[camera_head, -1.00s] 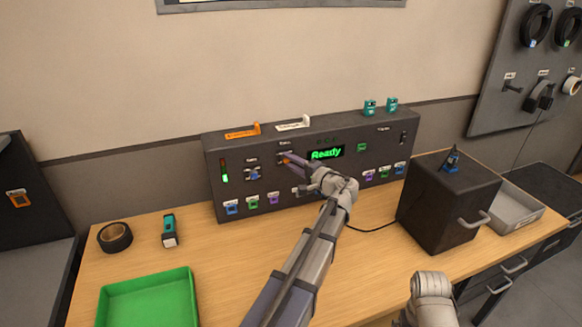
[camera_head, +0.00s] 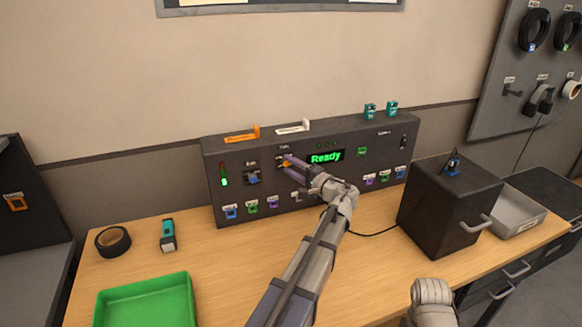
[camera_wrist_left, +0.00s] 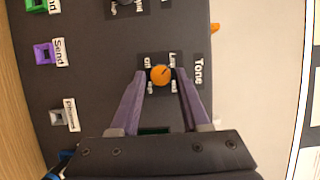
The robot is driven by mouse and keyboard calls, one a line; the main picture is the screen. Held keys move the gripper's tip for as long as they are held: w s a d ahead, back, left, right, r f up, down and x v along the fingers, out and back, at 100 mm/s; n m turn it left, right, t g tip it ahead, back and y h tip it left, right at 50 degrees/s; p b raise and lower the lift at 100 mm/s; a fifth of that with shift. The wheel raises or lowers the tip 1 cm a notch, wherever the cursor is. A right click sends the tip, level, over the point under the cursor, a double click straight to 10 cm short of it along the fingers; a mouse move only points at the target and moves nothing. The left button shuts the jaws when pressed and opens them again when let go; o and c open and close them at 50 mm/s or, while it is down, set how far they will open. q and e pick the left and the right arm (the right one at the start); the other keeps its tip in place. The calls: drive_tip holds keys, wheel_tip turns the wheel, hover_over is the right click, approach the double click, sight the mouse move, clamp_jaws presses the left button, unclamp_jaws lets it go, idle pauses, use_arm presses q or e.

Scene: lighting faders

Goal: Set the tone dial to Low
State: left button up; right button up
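The tone dial is a small round orange knob (camera_wrist_left: 160,75) on the dark panel, beside a "Tone" label in the left wrist view. A small dark mark shows on its face; I cannot tell for sure which setting it points at. My left gripper (camera_wrist_left: 159,78) is at the dial, with one purple finger on each side and a narrow gap showing between each fingertip and the knob. In the head view the left gripper (camera_head: 289,161) reaches the upper middle of the panel and partly covers the dial. My right gripper is out of view; only part of the right arm shows.
A dark box with a handle (camera_head: 440,210) stands to the right. A green tray (camera_head: 150,300) lies at front left.

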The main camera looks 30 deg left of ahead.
use_arm(q)
drive_tip(key=shift+o, duration=1)
drive_tip(key=v, duration=0.7)
drive_tip(key=shift+d, duration=0.35)
drive_tip(key=shift+s, duration=0.1)
drive_tip(key=s+d+f+g+h+p, duration=0.1)
drive_tip(key=s+d+f+h+p, duration=0.1)
drive_tip(key=s+d+f+h, duration=0.2)
drive_tip(key=s+d+f+g+h+p, duration=0.1)
drive_tip(key=s+d+f+h, duration=0.3)
drive_tip(key=s+d, duration=0.4)
drive_tip(key=s+d+f+g+h+p, duration=0.2)
drive_tip(key=s+d+f+h+p, duration=0.1)
drive_tip(key=d, duration=0.5)
drive_tip(key=shift+s+d+f+h, duration=0.1)
drive_tip(key=shift+s+f+h, duration=0.5)
drive_tip(key=shift+s+f, duration=0.8)
drive_tip(key=s+d+g+h+p, duration=0.1)
drive_tip(key=s+d+h, duration=0.2)
drive_tip(key=s+d, duration=0.4)
drive_tip(key=shift+s+d+f+g+h, duration=0.25)
drive_tip(key=shift+d+f+g+h, duration=0.15)
drive_tip(key=shift+d, duration=0.35)
